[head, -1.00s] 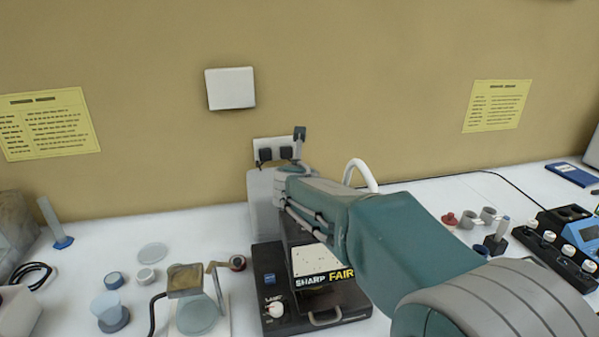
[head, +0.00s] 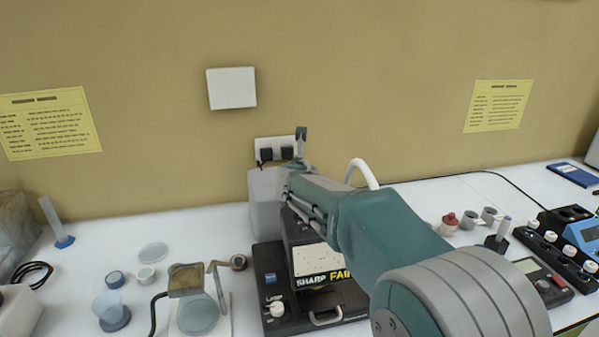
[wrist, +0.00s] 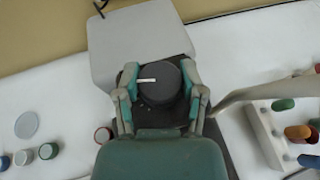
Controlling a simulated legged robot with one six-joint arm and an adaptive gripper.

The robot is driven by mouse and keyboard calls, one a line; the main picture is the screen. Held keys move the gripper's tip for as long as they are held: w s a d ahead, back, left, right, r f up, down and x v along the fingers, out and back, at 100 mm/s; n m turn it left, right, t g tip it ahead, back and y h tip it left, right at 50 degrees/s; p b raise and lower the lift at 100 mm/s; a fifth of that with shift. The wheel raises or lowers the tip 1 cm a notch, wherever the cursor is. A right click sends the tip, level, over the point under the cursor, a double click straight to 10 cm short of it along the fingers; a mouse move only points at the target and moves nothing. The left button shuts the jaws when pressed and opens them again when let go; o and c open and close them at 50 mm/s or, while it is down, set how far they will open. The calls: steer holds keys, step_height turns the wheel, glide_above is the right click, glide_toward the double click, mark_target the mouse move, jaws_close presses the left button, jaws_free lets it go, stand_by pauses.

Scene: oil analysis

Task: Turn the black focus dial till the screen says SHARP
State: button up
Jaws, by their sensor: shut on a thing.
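The black focus dial (wrist: 162,90) is round, with a short white mark on its face that points left in the wrist view. My gripper (wrist: 159,80) is shut on the dial, one finger on each side. In the head view my arm hides the dial and my gripper. The instrument's dark front (head: 270,305) stands on the bench below my arm. Its screen (head: 312,281) shows white letters "SHARP" and larger yellow letters "FAIR", the last of them close to my arm's edge.
Small cups, a clear disc (head: 152,253) and a small stand (head: 187,280) lie to the left. A red-capped container (head: 449,223) and a blue-screened device (head: 583,235) are at right. A white curved tube (head: 362,172) rises behind my arm.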

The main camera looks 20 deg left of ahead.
steer(key=shift+a, duration=0.1)
steer(key=shift+m+h, duration=0.8)
steer(key=shift+h, duration=0.2)
steer(key=o, duration=1.2)
steer(key=shift+a, duration=0.1)
steer(key=shift+c, duration=0.2)
steer(key=shift+s+r, duration=0.15)
steer(key=shift+s, duration=0.15)
steer(key=v, duration=1.1)
steer(key=shift+s+f, duration=0.2)
